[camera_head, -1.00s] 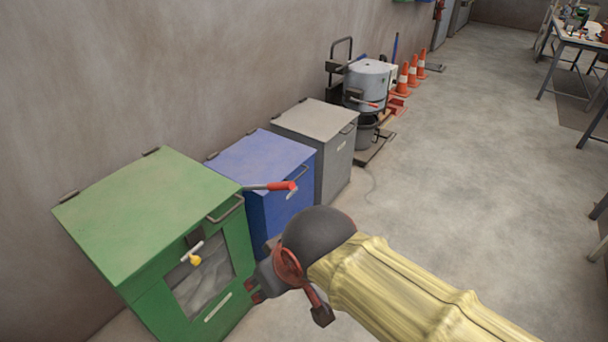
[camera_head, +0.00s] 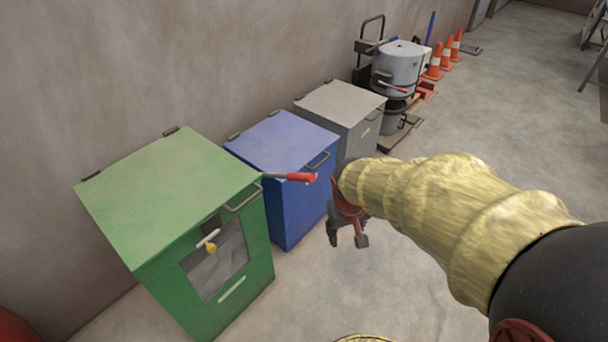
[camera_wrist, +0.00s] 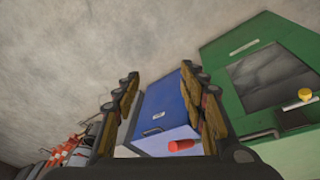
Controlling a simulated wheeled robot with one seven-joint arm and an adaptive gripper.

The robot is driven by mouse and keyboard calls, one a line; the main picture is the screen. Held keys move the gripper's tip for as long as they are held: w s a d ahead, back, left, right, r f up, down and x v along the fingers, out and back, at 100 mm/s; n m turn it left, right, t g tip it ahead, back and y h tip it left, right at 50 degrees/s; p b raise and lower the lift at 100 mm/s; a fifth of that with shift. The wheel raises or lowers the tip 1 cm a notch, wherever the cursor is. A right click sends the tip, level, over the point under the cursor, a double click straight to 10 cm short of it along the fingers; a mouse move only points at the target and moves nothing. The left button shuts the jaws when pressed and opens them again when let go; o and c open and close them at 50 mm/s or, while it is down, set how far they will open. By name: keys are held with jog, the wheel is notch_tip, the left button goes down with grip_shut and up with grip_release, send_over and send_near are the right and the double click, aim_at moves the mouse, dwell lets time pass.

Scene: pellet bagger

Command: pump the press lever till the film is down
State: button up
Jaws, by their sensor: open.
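The green press cabinet (camera_head: 170,195) stands at the left in the head view, with a dark window (camera_head: 222,262) in its front showing grey film behind it. Its lever (camera_head: 290,177), a metal bar with a red grip, sticks out to the right from its upper right side. My gripper (camera_head: 347,238) is open and empty, to the right of and below the red grip, apart from it. In the wrist view the fingers of my gripper (camera_wrist: 160,110) are spread, and the lever's red grip (camera_wrist: 182,146) shows between them near the bottom. The cabinet (camera_wrist: 245,75) shows at the right.
A blue bin (camera_head: 282,150) and a grey bin (camera_head: 342,105) stand beside the green cabinet along the wall. A yellow knob (camera_head: 210,247) is on the cabinet front. A metal drum (camera_head: 398,68) and orange cones (camera_head: 434,66) stand farther back.

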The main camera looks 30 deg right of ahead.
jog(key=w+d+f+t+p, duration=0.1)
jog(key=w+d+f, duration=0.2)
jog(key=d+f, duration=0.4)
jog(key=w+d+f+p, duration=0.1)
jog(key=w+d+f, duration=0.3)
jog(key=d+f, duration=0.2)
jog(key=n+t+y, duration=0.4)
jog(key=t+y, duration=0.3)
jog(key=t, duration=0.7)
send_near(304, 176)
jog(key=w+f, duration=0.2)
jog(key=w, duration=0.2)
jog(key=b+x, duration=0.1)
jog(key=x, duration=0.6)
jog(key=shift+w+a+r+b, duration=0.1)
jog(key=shift+w+b, duration=0.1)
jog(key=shift+b, duration=0.2)
jog(key=shift+c, duration=1)
grip_shut()
